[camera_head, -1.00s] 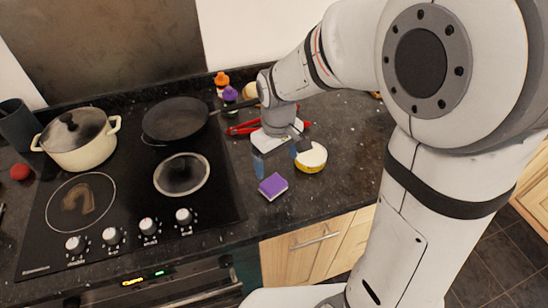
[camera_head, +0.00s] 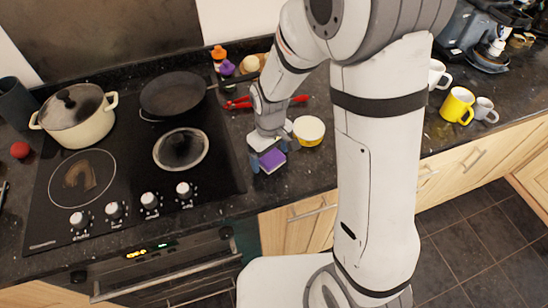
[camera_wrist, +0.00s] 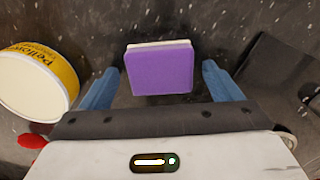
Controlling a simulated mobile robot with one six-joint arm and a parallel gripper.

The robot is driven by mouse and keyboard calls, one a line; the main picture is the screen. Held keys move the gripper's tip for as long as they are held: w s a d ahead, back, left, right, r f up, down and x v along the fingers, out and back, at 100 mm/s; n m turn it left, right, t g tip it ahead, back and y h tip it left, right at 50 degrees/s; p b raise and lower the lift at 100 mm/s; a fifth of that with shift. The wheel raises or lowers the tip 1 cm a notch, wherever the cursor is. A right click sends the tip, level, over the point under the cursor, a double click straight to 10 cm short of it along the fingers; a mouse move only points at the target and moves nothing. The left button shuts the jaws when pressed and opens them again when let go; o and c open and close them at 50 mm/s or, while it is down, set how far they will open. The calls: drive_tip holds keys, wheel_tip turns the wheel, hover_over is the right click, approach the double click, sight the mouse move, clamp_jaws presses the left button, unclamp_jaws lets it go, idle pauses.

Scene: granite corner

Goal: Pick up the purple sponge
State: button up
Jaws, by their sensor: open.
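The purple sponge (camera_head: 272,160) lies on the dark granite counter to the right of the hob, near the counter's front edge. It has a purple top and a pale layer beneath. In the wrist view the sponge (camera_wrist: 160,68) sits centrally, just beyond the line of the blue fingertips. My gripper (camera_head: 268,158) is open over the sponge, with one blue finger on each side in the wrist view (camera_wrist: 158,90). Gaps show between the sponge and both fingers. I cannot tell the exact height of the fingertips above the counter.
A yellow-and-white tub (camera_head: 309,130) stands close to the right of my gripper; in the wrist view the tub (camera_wrist: 38,82) is at left. Red tongs (camera_head: 240,103) lie behind. The black hob (camera_head: 125,180) with a pot (camera_head: 78,125) and a pan (camera_head: 173,94) is at left.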

sight(271, 156)
drive_tip(key=shift+c, duration=0.3)
drive_tip(key=c, duration=1.1)
drive_tip(key=shift+r, duration=0.1)
wheel_tip(271, 156, up, 10)
drive_tip(key=b, duration=0.1)
drive_tip(key=o, duration=0.4)
drive_tip(key=shift+c, duration=1.2)
